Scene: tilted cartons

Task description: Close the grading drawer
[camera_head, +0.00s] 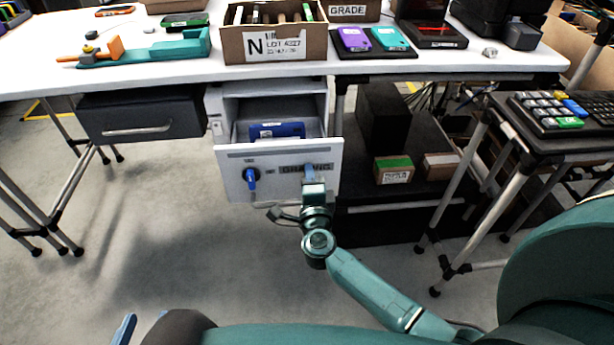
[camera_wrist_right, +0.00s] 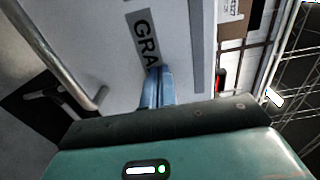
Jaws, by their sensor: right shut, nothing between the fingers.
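The grading drawer (camera_head: 236,181) is a white drawer under the table, pulled out. Its front carries a label reading "GRADING", partly covered by my gripper, and a dark lock with a blue key (camera_head: 251,179) at the left. A blue item (camera_head: 277,130) lies inside. My right gripper (camera_head: 309,172) is shut and empty, its blue fingertips at the right part of the drawer front over the label. In the right wrist view the fingertips (camera_wrist_right: 157,86) are at the front beside "GRA"; firm contact cannot be told. My left gripper (camera_head: 142,321) is partly in view at the bottom left, its blue fingers apart.
A metal bar handle (camera_wrist_right: 85,92) shows beside the fingers in the right wrist view. A dark closed drawer (camera_head: 142,115) hangs to the left. A black shelf (camera_head: 400,190) with small cartons stands right of the drawer. The white table (camera_head: 180,70) spans above. Floor in front is clear.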

